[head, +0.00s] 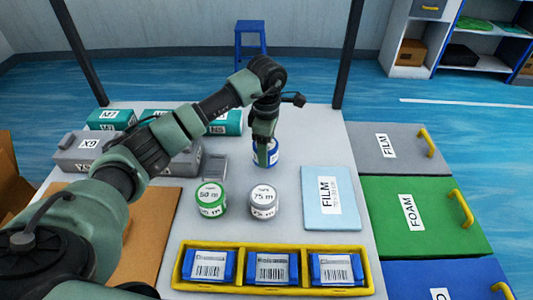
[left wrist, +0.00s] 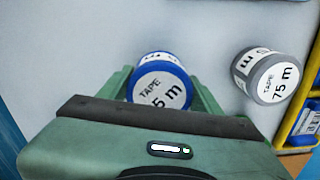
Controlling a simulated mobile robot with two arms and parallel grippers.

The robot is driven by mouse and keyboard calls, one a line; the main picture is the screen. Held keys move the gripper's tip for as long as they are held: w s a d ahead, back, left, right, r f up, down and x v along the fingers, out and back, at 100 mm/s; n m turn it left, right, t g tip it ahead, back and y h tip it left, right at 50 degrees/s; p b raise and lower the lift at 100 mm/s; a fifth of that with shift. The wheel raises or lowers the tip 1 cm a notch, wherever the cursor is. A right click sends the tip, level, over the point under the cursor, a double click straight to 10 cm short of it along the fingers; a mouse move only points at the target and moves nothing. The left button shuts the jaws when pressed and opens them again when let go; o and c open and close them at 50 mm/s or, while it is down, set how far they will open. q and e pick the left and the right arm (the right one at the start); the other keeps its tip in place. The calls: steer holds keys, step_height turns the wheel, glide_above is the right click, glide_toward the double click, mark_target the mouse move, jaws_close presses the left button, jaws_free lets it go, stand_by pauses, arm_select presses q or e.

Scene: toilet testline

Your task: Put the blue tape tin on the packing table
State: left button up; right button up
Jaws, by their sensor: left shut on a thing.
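The blue tape tin (head: 273,152) has a white label and is at the back middle of the light table (head: 330,140). My left gripper (head: 265,142) is above it with its fingers around it, shut on the tin. In the left wrist view the tin (left wrist: 160,85) sits between the two green fingers (left wrist: 163,98), its label reading TAPE and partly hidden. I cannot tell whether the tin touches the table. My right gripper is not in view.
A green tin (head: 210,199) and a grey tin (head: 263,202) stand in front. A FILM sheet (head: 331,198) lies to the right. A yellow tray (head: 178,272) holds blue boxes at the front edge. Grey and teal boxes (head: 110,119) stand at left. Lidded bins (head: 415,205) flank the right side.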

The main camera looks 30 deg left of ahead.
arm_select(q)
steer(key=shift+f, duration=1.1)
steer(key=o, duration=1.7)
steer(key=shift+f, duration=0.1)
steer(key=shift+r, duration=0.5)
step_height(320, 180, up, 11)
steer(key=shift+r+b, duration=0.1)
steer(key=shift+b, duration=0.6)
